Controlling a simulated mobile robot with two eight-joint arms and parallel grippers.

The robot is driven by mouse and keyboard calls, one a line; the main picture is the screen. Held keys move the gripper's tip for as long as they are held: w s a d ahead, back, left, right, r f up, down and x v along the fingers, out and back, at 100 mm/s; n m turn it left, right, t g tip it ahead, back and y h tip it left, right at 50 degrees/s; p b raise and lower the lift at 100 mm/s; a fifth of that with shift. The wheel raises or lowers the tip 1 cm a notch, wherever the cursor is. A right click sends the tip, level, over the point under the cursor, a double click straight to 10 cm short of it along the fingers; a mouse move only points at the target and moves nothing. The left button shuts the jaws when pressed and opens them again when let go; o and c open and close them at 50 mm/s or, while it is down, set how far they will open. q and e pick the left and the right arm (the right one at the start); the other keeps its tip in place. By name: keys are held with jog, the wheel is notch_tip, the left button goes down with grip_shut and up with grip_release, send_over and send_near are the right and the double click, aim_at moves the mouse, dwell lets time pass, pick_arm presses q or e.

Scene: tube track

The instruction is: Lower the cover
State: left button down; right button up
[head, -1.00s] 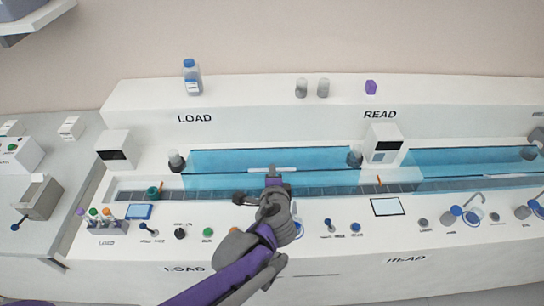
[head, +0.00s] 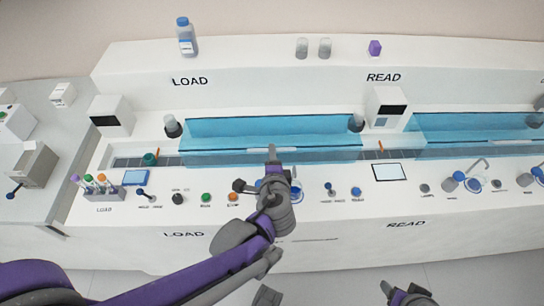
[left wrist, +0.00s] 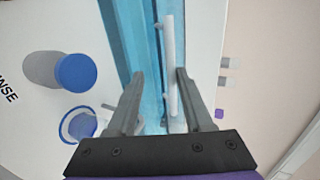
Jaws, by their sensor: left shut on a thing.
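The cover (head: 220,128) is a long translucent blue panel over the track between the LOAD and READ labels in the head view. It carries a white bar handle (head: 288,150) along its front, which also shows between the fingers in the left wrist view (left wrist: 170,50). My left gripper (head: 272,152) reaches up to the middle of this handle and is shut on it. The cover's front edge hangs in front of most of the track. My right gripper (head: 408,294) shows only partly at the bottom edge, away from the cover, and its jaws are unclear.
A second blue cover (head: 470,124) lies to the right, past a white box (head: 386,106) with a dark screen. Knobs, buttons and a small screen (head: 388,172) line the front panel. A tube rack (head: 98,186) stands at the left. A bottle (head: 187,40) stands on the back ledge.

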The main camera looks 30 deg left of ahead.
pick_arm(q)
jog(key=c, duration=0.8)
grip_release()
jog(key=shift+s+d+f, duration=0.1)
jog(key=shift+s+f, duration=0.15)
jog(key=shift+f, duration=0.1)
jog(key=c, duration=0.4)
jog(key=shift+o, duration=0.2)
jog(key=p+v, duration=0.3)
jog(key=v, duration=0.7)
jog(key=shift+s+d+r, duration=0.15)
jog(key=shift+r, duration=0.2)
